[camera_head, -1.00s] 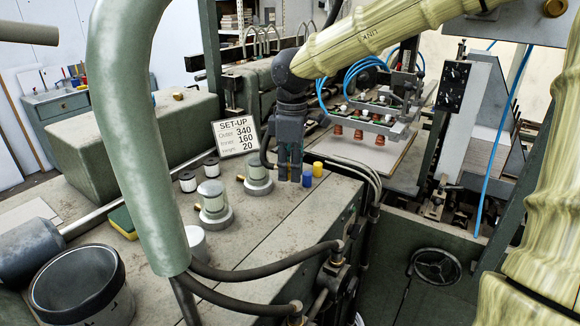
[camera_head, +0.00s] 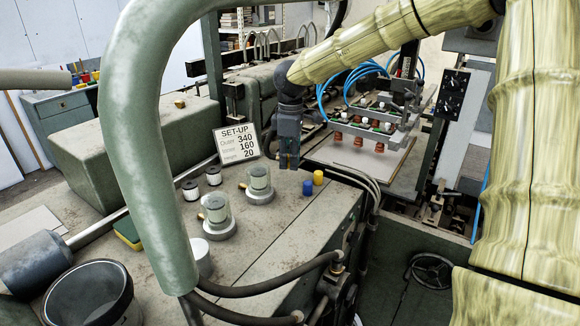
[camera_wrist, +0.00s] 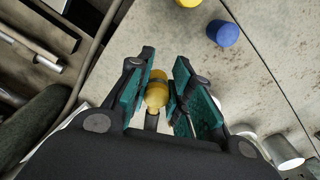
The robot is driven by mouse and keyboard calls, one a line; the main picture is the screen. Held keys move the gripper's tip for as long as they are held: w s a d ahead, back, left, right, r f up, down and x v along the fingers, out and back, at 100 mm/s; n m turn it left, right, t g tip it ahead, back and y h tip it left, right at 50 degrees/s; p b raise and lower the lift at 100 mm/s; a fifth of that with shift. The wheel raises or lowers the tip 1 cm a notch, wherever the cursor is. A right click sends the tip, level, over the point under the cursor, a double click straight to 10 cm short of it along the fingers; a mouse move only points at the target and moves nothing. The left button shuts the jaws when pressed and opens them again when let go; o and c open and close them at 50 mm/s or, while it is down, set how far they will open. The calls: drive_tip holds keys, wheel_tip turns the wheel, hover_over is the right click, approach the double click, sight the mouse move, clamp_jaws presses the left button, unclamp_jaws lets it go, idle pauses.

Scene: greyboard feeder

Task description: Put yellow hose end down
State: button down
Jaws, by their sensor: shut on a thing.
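The yellow hose end (camera_wrist: 157,92) is between the fingers of my gripper (camera_wrist: 168,95) in the wrist view, with a dark band around its upper part. My gripper is shut on it. In the head view my gripper (camera_head: 289,163) points down over the machine's grey top, left of and behind the blue cap and yellow cap. The hose end cannot be made out there. The wrist view does not clearly show how far the hose end is above the surface.
A blue cap (camera_head: 307,187) and a yellow cap (camera_head: 318,177) stand on the machine top (camera_head: 290,215). Two glass-topped cylinders (camera_head: 217,212) and a set-up sign (camera_head: 236,143) stand to the left. Dark hoses (camera_head: 270,277) cross the front. The suction head (camera_head: 370,120) is behind right.

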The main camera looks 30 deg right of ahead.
drive_tip(key=f, duration=0.1)
drive_tip(key=f+p, duration=0.2)
drive_tip(key=shift+w+d, duration=0.15)
drive_tip(key=shift+w, duration=0.1)
drive_tip(key=shift+s+f, duration=0.1)
drive_tip(key=shift+f, duration=0.2)
drive_tip(key=shift+f, duration=0.15)
drive_tip(key=c, duration=1.3)
unclamp_jaws()
drive_tip(key=shift+r+b, duration=1.55)
drive_tip(key=shift+r, duration=2.35)
drive_tip(key=shift+f, duration=0.1)
